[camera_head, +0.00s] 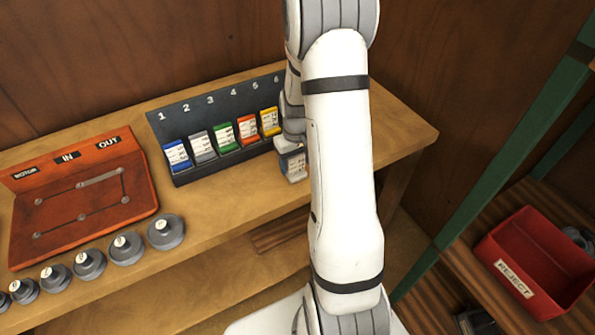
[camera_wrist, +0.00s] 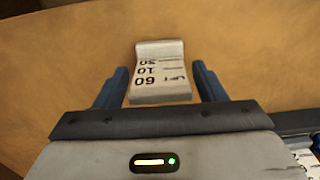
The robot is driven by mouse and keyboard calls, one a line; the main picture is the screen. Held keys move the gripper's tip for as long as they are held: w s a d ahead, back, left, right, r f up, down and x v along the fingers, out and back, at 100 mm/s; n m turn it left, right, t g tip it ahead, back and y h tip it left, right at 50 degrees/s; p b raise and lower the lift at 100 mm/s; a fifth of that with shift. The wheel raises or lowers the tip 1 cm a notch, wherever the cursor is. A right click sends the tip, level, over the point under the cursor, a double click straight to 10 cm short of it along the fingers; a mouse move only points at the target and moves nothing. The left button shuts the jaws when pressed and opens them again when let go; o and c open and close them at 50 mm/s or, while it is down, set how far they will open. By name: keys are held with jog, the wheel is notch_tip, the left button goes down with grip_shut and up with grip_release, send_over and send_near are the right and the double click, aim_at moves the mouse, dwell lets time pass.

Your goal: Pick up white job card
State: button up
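The white job card (camera_wrist: 160,75) shows in the wrist view with black print on it, over the bare wooden bench top. Its far end looks bent or raised. My gripper (camera_wrist: 160,72) is open, with one blue finger on each side of the card and a gap on both sides. In the head view my gripper (camera_head: 291,150) is at the bench's right part, just right of the card rack, and largely hides the white card. I cannot tell how high the fingers are above the bench.
A dark numbered rack (camera_head: 179,123) holds blue, grey, green, orange and yellow cards; my arm hides its slot 6 end. An orange tray (camera_head: 75,200) and several grey knobbed weights (camera_head: 166,232) stand left. A red REJECT bin (camera_head: 535,262) is on the right shelf.

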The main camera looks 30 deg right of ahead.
jog(key=c, duration=0.8)
